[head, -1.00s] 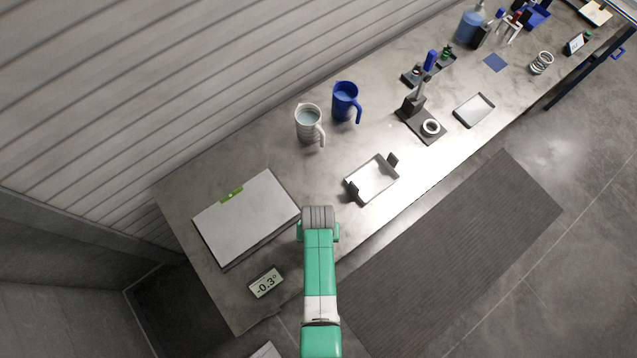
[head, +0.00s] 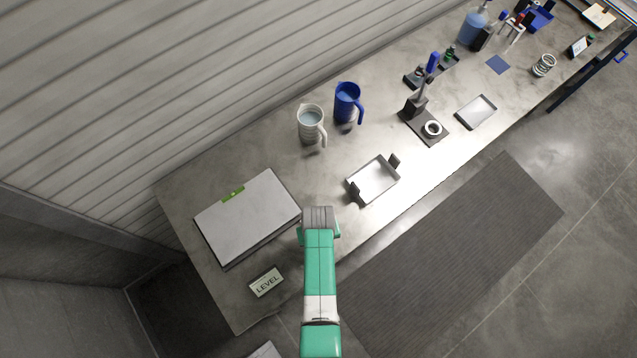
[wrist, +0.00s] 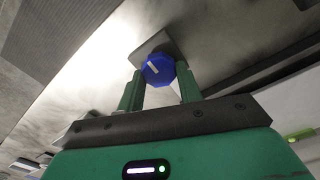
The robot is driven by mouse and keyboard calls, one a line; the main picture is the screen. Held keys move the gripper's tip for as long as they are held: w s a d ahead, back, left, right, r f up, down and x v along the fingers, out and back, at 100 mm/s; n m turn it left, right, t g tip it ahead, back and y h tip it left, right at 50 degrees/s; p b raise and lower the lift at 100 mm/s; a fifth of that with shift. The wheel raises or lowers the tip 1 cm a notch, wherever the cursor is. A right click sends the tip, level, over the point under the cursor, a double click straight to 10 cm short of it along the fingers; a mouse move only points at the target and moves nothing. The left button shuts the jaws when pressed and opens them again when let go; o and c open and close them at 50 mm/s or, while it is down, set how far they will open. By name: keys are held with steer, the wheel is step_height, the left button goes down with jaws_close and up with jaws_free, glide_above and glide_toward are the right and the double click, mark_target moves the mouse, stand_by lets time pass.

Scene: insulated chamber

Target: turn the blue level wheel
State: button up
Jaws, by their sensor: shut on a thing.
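The blue level wheel (wrist: 158,70) shows in the wrist view, a faceted knob with a pale mark on its face. It is in front of a grey bracket or plate (wrist: 155,44). My gripper (wrist: 160,84) has its two green fingers on either side of the wheel and is shut on it. In the head view my green arm (head: 319,265) reaches to the table's front edge, and its end hides the wheel. The white levelling plate (head: 248,217) lies left of my gripper with a green spirit level (head: 233,193) on its far edge. A small display (head: 266,282) reads "LEVEL".
A tray with dark end handles (head: 373,181) stands right of my gripper. A white jug (head: 311,125) and a blue jug (head: 347,103) stand behind it. A dark stand (head: 425,125) is further right. The floor mat (head: 455,245) is clear.

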steer(key=o, duration=1)
step_height(320, 180, up, 8)
steer(key=shift+f+p, duration=0.1)
steer(key=shift+p, duration=0.45)
